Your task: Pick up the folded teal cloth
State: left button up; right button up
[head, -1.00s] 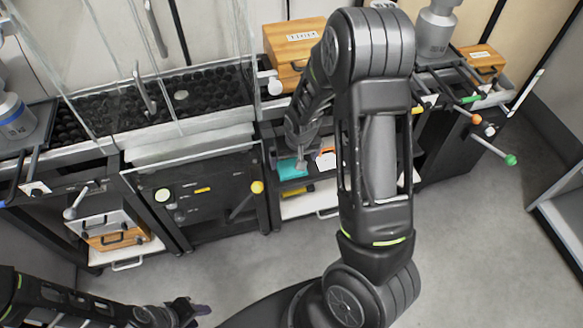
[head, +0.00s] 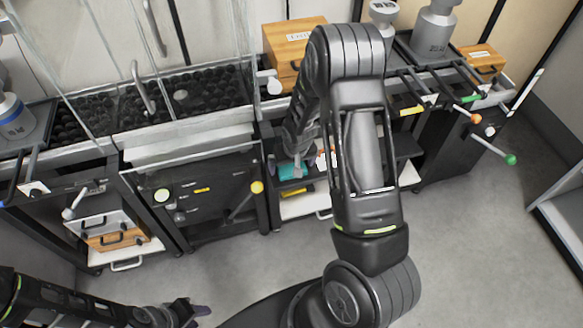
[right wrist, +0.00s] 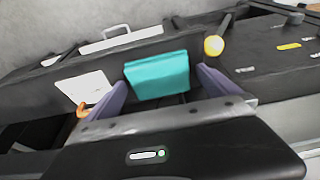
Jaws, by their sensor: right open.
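The folded teal cloth (head: 292,172) lies on a dark shelf below the bench in the head view, partly covered by my right arm. In the right wrist view, the cloth (right wrist: 157,75) shows as a teal block between the two purple fingers. My right gripper (right wrist: 160,92) is open, with a finger on either side of the cloth in the picture. I cannot tell whether either finger touches it. My left gripper (head: 192,312) is low at the left in the head view, far from the cloth; its jaw opening is unclear.
A white card (right wrist: 88,87) with an orange part lies beside the cloth. A yellow knob (right wrist: 214,46) is on the dark cabinet at the other side. A wooden box (head: 290,48) stands on the bench above. The grey floor (head: 250,265) in front is clear.

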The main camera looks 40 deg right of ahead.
aim_at(292, 167)
jog(key=shift+c, duration=0.6)
jog(key=c, duration=1.1)
jog(key=shift+c, duration=0.2)
jog(key=shift+r, duration=0.15)
jog(key=shift+r, duration=0.4)
notch_tip(292, 167, up, 3)
jog(key=shift+f, duration=0.15)
jog(key=s+a+p, duration=0.3)
jog(key=s+p, duration=0.1)
jog(key=s, duration=0.4)
jog(key=s+a+p, duration=0.3)
jog(key=s, duration=0.6)
jog(key=shift+p, duration=0.35)
